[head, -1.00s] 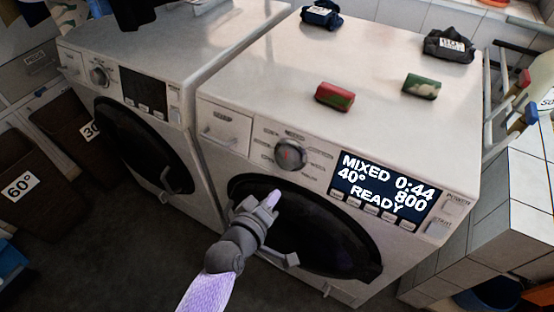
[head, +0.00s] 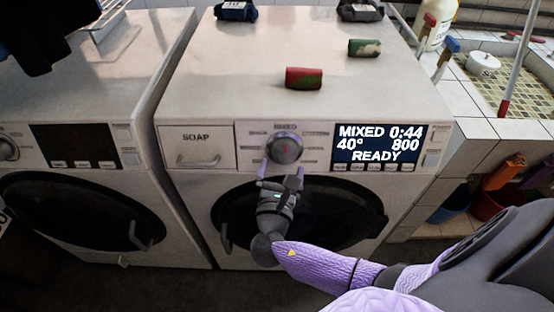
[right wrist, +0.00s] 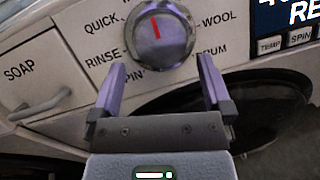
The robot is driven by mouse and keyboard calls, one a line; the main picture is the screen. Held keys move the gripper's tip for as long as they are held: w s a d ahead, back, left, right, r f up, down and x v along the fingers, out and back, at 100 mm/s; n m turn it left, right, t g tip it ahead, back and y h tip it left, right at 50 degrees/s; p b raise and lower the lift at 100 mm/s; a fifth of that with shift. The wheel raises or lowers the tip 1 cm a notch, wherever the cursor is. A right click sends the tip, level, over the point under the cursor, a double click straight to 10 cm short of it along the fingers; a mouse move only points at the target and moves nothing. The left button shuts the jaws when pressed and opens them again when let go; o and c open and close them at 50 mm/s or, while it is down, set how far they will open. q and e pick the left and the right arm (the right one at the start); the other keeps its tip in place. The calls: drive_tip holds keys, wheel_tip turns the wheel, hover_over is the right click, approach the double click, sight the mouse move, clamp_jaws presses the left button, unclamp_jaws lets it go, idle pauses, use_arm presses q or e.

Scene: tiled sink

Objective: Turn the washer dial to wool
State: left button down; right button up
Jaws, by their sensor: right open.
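The washer dial (head: 285,148) is a round silver knob with a red mark, on the front panel of the right-hand washer (head: 240,95). In the right wrist view the dial (right wrist: 160,35) has its red mark pointing up and slightly left; the WOOL label (right wrist: 219,20) is at its right. The display (head: 380,147) reads MIXED, 40°, 0:44, 800, READY. My right gripper (head: 282,170) is open just below the dial. In the right wrist view its fingers (right wrist: 160,80) are spread, with the dial beyond and between them, apparently untouched. My left gripper is not in view.
The soap drawer (head: 196,148) is left of the dial. The dark round door (head: 345,215) lies below it, behind my right arm. Another washer (head: 85,90) stands at left.

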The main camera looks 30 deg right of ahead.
sight(284, 157)
drive_tip(key=x, duration=0.3)
drive_tip(key=shift+w+d, duration=0.25)
drive_tip(key=shift+w, duration=0.1)
drive_tip(key=c, duration=1)
drive_tip(key=shift+c, duration=0.2)
